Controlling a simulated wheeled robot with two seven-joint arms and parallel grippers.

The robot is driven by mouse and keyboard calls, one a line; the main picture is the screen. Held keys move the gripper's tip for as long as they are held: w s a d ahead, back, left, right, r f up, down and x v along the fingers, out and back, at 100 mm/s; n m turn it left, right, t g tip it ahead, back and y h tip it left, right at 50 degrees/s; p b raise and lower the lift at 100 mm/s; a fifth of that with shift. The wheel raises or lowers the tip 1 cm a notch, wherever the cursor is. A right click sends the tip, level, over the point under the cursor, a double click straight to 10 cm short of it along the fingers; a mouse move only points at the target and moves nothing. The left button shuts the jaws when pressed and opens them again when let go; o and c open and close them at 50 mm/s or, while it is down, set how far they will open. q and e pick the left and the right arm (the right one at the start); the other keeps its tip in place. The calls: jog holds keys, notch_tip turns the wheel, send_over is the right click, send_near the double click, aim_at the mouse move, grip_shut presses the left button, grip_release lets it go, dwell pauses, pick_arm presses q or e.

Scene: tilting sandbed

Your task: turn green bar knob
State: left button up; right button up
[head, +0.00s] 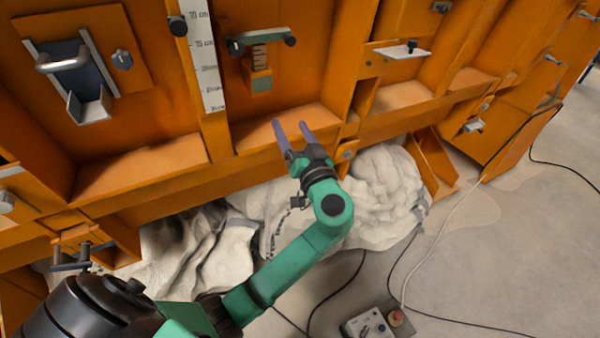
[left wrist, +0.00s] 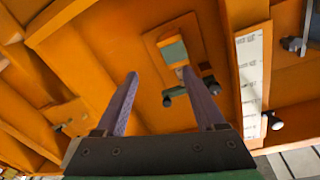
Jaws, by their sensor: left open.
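A dark grey-green bar knob (head: 262,38) with rounded ends is mounted on the orange panel, above a small stepped piece with a green square face (head: 261,84). In the left wrist view the bar (left wrist: 174,95) shows partly behind my right-hand finger, and the green face (left wrist: 173,52) lies beyond the fingertips. My left gripper (head: 290,123) is open and empty, its two purple fingers pointing up toward the panel. In the head view it is below and slightly right of the knob, apart from it. It also shows in the left wrist view (left wrist: 160,73). My right gripper is not in view.
A white centimetre scale (head: 207,60) with a black knob stands left of the bar. A latch with a grey handle (head: 75,62) is further left, a small white shelf (head: 401,51) to the right. Orange ribs and ledges divide the panel. A control box (head: 368,326) and cables lie on the floor.

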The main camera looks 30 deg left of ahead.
pick_arm(q)
jog(key=w+f+m+h, duration=0.2)
jog(key=f, duration=0.6)
jog(key=w+f+m+g+h, duration=0.1)
jog(key=f+m+h, duration=0.2)
jog(key=f, duration=0.5)
jog(key=shift+w+f+m+p, duration=0.15)
jog(key=shift+w+m+p, duration=0.15)
jog(key=shift+w+p, duration=0.1)
jog(key=s+f+m+g+h+p, duration=0.15)
jog(key=s+f, duration=0.35)
jog(key=f, duration=0.5)
jog(key=s+f+m+g+h, duration=0.1)
jog(key=s+f+g+h, duration=0.3)
jog(key=f, duration=0.7)
jog(key=s+f+m+g+h+p, duration=0.1)
jog(key=s+f+m+h, duration=0.1)
jog(key=s+f, duration=0.6)
jog(key=s+f+g+h, duration=0.1)
jog(key=s+f, duration=0.4)
jog(key=s, duration=0.4)
jog(key=s+f+n+g+h+p, duration=0.1)
jog(key=s+f, duration=0.3)
jog(key=s, duration=0.4)
jog(key=s+d+f+g+h, duration=0.1)
jog(key=s+f+g, duration=0.1)
jog(key=s+f, duration=0.3)
jog(key=s, duration=0.4)
jog(key=shift+s+f+n, duration=0.35)
jog(key=shift+g, duration=0.25)
